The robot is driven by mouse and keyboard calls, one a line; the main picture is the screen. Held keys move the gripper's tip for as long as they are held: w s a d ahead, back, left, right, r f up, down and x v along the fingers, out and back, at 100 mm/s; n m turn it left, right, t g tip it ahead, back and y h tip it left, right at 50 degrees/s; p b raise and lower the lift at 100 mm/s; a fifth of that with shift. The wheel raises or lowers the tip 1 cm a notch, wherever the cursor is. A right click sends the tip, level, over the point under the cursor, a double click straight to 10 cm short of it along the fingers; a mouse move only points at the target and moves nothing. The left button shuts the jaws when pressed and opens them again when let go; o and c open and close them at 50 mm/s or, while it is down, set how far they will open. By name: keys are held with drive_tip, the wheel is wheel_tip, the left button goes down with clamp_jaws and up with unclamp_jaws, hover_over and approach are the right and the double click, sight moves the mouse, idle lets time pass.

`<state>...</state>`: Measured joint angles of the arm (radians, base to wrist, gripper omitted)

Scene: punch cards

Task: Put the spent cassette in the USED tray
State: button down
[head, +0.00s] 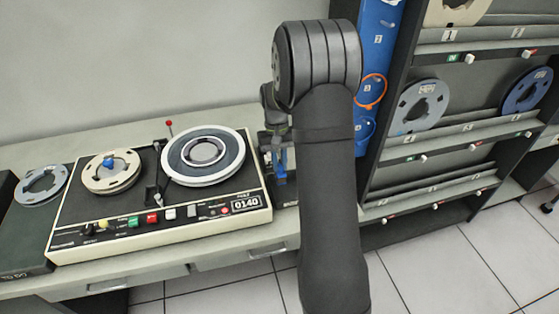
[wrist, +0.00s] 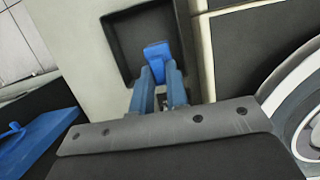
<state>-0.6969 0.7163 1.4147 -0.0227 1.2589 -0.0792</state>
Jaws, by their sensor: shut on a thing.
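My gripper (wrist: 163,75) has blue fingers and points down into or over a small dark square tray (wrist: 122,45) in the wrist view. The fingers are shut on a small bright blue piece (wrist: 157,50) at their tips. Most of what they hold is hidden, so I cannot tell if it is the spent cassette. In the head view my gripper (head: 279,165) is just right of the tape deck, partly behind my arm. No USED label is readable, and I cannot tell whether the piece touches the tray.
The tape deck (head: 150,238) with reels stands left of my gripper; its white-rimmed reel (head: 203,155) is close. A loose grey reel (head: 41,185) lies at far left. A rack with reels (head: 420,105) and a blue panel (head: 376,50) stand right of my arm.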

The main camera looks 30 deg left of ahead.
sight(280, 172)
drive_tip(key=shift+f, duration=2.15)
drive_tip(key=c, duration=1.3)
unclamp_jaws()
drive_tip(key=shift+c, duration=1.1)
drive_tip(key=shift+r, duration=4)
drive_tip(key=shift+f, duration=4.05)
